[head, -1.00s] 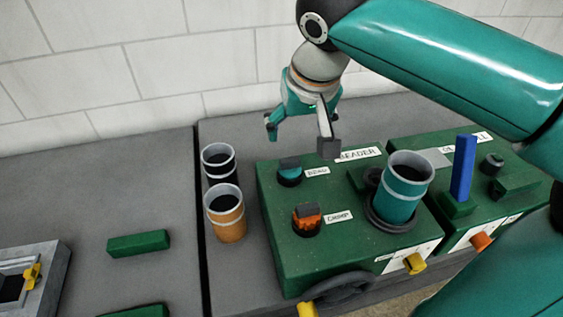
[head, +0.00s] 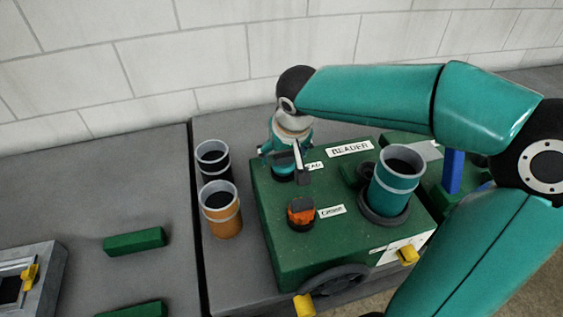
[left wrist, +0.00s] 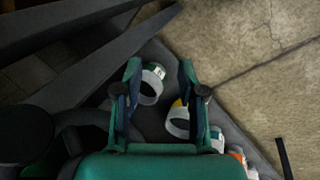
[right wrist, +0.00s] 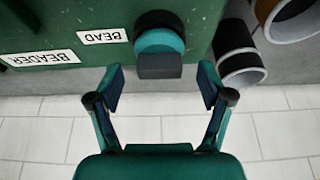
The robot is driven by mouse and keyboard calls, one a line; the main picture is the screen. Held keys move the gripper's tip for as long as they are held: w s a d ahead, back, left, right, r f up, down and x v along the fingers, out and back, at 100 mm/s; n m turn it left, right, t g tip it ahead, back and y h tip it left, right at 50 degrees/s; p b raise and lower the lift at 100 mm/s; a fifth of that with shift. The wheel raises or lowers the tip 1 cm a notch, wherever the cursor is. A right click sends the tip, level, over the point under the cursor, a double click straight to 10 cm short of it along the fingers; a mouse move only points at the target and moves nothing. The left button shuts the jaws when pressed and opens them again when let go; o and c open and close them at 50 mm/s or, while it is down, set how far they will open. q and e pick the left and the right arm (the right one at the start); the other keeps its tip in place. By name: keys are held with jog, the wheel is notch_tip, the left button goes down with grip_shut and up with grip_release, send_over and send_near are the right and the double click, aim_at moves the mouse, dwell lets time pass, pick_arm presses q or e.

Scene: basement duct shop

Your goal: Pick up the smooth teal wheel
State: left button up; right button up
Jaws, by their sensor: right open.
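The smooth teal wheel (right wrist: 160,42) sits by the BEAD label on the green beader box (right wrist: 60,25), with a dark grey block on its near side in the right wrist view. My right gripper (right wrist: 160,85) is open and empty, its fingertips on either side of that block and short of the wheel. In the head view my right gripper (head: 285,160) is over the wheel and partly hides it. An orange ridged wheel (head: 301,213) sits by the CRIMP label. My left gripper (left wrist: 158,75) is open, with nothing held; it is outside the head view.
A dark cup (head: 213,161) and an orange cup (head: 222,215) stand left of the box. A teal cup (head: 392,190) stands in a ring on its right. A handwheel (head: 335,285) is at the front. Green blocks (head: 135,241) lie on the left bench.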

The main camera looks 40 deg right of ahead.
jog(key=shift+w+f, duration=0.25)
jog(key=shift+f, duration=0.35)
jog(key=c, duration=1.3)
jog(key=shift+c, duration=0.2)
